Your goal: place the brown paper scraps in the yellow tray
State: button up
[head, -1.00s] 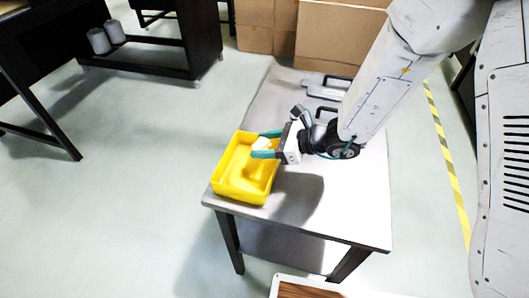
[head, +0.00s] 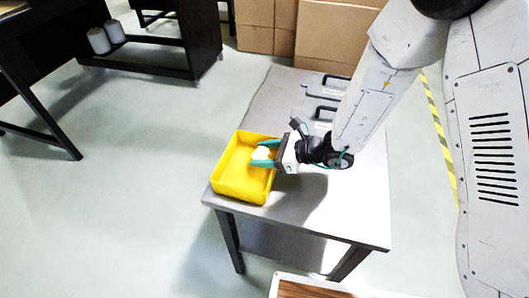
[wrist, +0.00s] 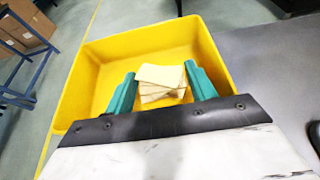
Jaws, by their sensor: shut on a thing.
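The yellow tray (head: 228,189) stands on the grey table, at its left end in the head view. It also fills much of the wrist view (wrist: 85,85). My gripper (head: 263,153) reaches in from the right, with its teal fingers over the right part of the tray. It is shut on a small stack of paper scraps (wrist: 160,76), pale tan in the wrist view and nearly white in the head view (head: 260,152). The scraps lie between the two fingers, over the tray's inside. I cannot tell whether they touch the tray floor.
The table (head: 345,215) is bare to the right of the tray. Grey cases with black handles (head: 322,108) lie toward its back. Cardboard boxes (head: 335,38) stand behind it. A wood-topped surface (head: 308,290) shows at the bottom edge.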

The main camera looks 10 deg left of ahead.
jog(key=o, duration=0.9)
jog(key=shift+s+d+f, duration=0.15)
jog(key=shift+f, duration=0.3)
jog(key=shift+o, duration=0.3)
jog(key=shift+f, duration=0.1)
jog(key=shift+s, duration=0.1)
jog(key=shift+r, duration=0.5)
jog(key=w+v, duration=0.1)
jog(key=v, duration=1.1)
jog(key=shift+s+r, duration=0.2)
jog(key=shift+r, duration=0.25)
